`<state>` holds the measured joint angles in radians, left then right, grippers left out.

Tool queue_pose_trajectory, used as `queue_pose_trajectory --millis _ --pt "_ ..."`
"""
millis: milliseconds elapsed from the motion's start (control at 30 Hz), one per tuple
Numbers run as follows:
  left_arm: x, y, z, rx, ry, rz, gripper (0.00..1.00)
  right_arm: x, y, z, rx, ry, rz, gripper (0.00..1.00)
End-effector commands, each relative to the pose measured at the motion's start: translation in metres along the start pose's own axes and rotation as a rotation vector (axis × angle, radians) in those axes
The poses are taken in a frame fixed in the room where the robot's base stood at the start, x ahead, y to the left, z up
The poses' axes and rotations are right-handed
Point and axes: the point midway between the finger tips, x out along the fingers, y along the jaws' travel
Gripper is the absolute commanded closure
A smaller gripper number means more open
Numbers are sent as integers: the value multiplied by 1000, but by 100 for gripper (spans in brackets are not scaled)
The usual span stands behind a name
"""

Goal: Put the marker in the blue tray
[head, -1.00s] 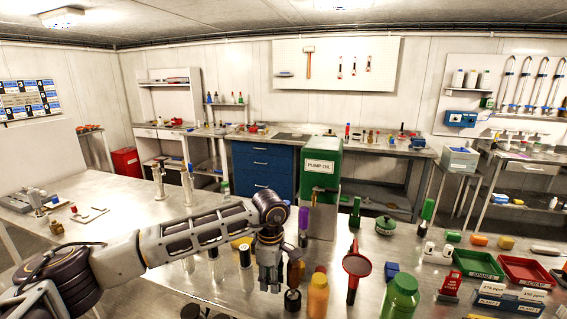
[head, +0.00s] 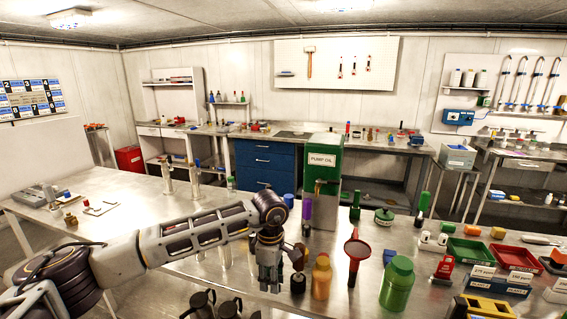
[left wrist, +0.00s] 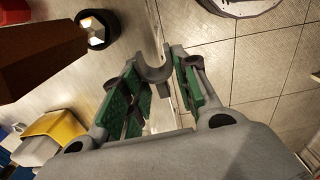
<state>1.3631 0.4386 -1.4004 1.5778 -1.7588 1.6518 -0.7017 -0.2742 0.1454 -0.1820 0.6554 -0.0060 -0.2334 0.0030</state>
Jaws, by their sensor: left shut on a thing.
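My left gripper (head: 268,284) hangs fingers-down over the near edge of the steel table (head: 345,290). I cannot tell which thing is the marker. A purple-topped upright piece (head: 306,211) and a green-topped one with a dark lower part (head: 423,206) look pen-like. They stand on the table, apart from the gripper. I cannot make out a blue tray for sure. My right gripper is out of view.
An orange bottle (head: 321,278), a red funnel (head: 356,256) and a green bottle (head: 397,284) stand close right of the gripper. A green tray (head: 468,257), a red tray (head: 517,251) and a blue labelled rack (head: 490,285) are at the right. Dark mugs (head: 228,309) show below.

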Motion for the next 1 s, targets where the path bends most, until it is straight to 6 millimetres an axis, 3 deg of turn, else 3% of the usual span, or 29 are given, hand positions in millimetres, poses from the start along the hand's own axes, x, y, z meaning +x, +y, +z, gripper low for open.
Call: queue_pose_trajectory --millis 300,700,1000 --pt "0 0 0 43 0 0 80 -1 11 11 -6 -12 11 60" --pt "0 0 1 179 0 0 80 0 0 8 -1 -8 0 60" --pt "0 2 3 397 0 0 80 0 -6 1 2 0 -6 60"
